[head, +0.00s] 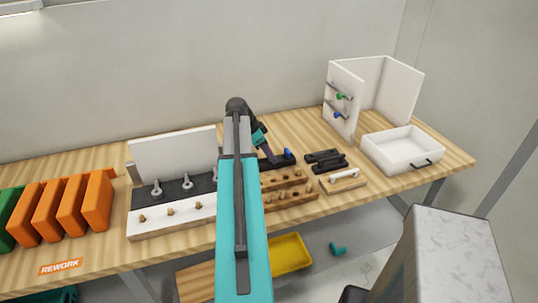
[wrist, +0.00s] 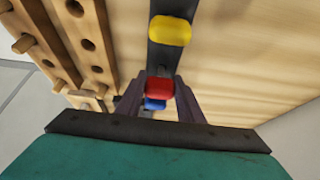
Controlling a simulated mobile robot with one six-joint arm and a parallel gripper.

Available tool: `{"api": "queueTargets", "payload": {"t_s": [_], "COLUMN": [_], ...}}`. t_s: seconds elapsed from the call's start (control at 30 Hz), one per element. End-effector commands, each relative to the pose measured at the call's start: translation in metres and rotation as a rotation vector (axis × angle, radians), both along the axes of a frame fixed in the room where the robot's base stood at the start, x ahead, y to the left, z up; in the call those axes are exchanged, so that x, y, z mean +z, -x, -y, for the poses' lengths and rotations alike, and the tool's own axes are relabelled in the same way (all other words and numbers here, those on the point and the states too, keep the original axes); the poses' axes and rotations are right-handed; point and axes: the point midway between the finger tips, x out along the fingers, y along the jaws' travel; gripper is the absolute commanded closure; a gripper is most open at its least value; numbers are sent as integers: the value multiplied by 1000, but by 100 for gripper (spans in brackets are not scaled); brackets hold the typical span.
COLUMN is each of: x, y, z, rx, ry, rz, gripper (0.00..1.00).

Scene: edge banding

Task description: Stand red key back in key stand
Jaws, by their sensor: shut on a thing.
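The red key (wrist: 159,88) shows its rounded head between the two dark fingers of my gripper (wrist: 161,82) in the wrist view. My gripper is shut on it. The blue key (wrist: 155,104) is close behind the red one, partly hidden. The yellow key (wrist: 170,30) stands on the black key stand (wrist: 168,58) farther along. In the head view the blue key (head: 289,154) stands at the right end of the black stand (head: 283,161), and my gripper (head: 268,153) is just left of it. The red key's lower end is hidden, so I cannot tell whether it touches the stand.
Wooden blocks with holes and pegs (head: 290,187) lie in front of the stand. Black holders (head: 326,160) and a white drawer box (head: 402,150) are to the right. A white panel rack (head: 170,215) and orange bins (head: 97,200) are left. Bare wood shows behind the stand.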

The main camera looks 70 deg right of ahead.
Motion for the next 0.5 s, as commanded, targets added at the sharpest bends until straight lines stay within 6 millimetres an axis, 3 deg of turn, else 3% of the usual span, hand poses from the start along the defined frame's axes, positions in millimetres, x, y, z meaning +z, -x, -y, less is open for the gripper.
{"api": "queueTargets", "payload": {"t_s": [0.4, 0.43, 0.5], "x": [-4, -3, -3], "y": [0, 0, 0], "z": [0, 0, 0], "rx": [0, 0, 0], "ry": [0, 0, 0], "rz": [0, 0, 0], "gripper": [92, 61, 49]}}
